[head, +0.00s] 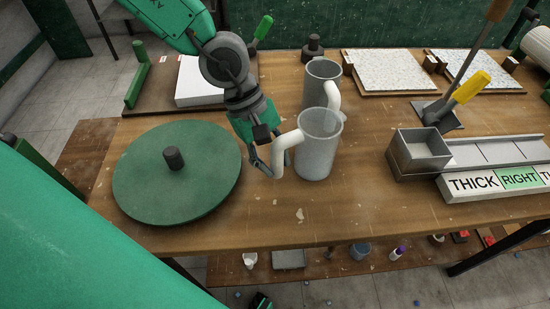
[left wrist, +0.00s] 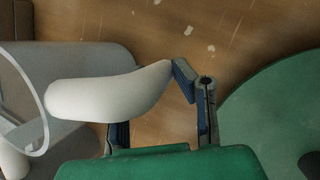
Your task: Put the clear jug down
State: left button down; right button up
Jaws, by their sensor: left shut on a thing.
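The clear jug (head: 318,152) is a see-through grey cylinder with a thick white handle, upright at the middle of the wooden bench. I cannot tell whether its base touches the bench. My left gripper (head: 270,168) is shut on its handle, from the jug's left side. In the left wrist view, the white handle (left wrist: 105,97) lies at the fingers of my left gripper (left wrist: 165,110), with the jug's rim at the left edge. A second similar jug (head: 320,88) with a white handle stands just behind it. My right gripper is not in view.
A green round turntable (head: 205,190) with a dark knob lies left of the jug. A grey square container (head: 418,158) and a sign rack reading THICK and RIGHT (head: 490,183) are at the right. Speckled sheets (head: 385,72) lie behind. Bare bench (head: 365,205) shows right of the jug.

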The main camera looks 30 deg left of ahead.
pick_arm(q)
jog(key=c, duration=1.3)
grip_release()
jog(key=p+v, duration=0.2)
jog(key=v, duration=1)
